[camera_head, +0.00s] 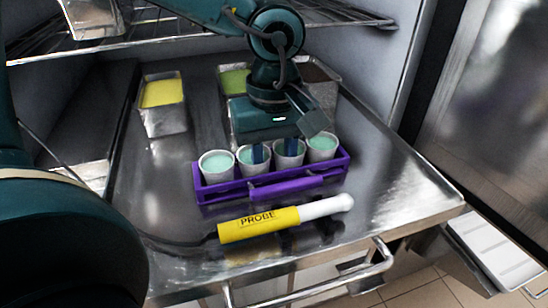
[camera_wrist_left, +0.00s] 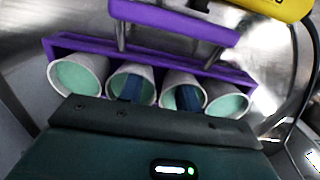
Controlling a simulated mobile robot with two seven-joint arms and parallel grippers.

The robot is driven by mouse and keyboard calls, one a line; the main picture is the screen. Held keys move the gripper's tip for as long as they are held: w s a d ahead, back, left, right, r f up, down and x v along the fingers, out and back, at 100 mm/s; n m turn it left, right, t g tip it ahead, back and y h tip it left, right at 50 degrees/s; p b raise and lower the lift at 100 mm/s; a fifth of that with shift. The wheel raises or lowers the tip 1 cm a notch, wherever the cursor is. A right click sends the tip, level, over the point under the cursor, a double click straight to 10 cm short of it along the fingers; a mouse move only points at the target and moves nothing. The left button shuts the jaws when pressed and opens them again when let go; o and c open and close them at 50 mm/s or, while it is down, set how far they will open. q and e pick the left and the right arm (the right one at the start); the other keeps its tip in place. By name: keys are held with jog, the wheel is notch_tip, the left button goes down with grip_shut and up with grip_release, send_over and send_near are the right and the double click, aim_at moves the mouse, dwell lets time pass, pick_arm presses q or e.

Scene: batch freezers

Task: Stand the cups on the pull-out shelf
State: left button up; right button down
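Several pale grey cups with mint-green contents stand upright in a row in a purple carrier (camera_head: 215,195) on the metal shelf (camera_head: 400,195): the left end cup (camera_head: 217,175), two middle cups (camera_head: 243,172) and (camera_head: 288,162), and the right end cup (camera_head: 322,155). The carrier also shows in the left wrist view (camera_wrist_left: 90,45), with its handle (camera_wrist_left: 180,22). My left gripper (camera_head: 274,150) points down over the two middle cups, its blue fingers apart, one at each. My right gripper is not in view.
A yellow probe (camera_head: 260,223) with a white end lies in front of the carrier. Behind it stand metal tubs with yellow (camera_head: 160,92), green (camera_head: 235,80) and dark contents (camera_head: 315,72). A wire rack (camera_head: 180,38) hangs above. The shelf's right front is clear.

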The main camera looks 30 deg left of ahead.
aim_at(274, 155)
pick_arm(q)
notch_tip(274, 155, up, 12)
jog(key=p, duration=0.1)
dwell(0.8)
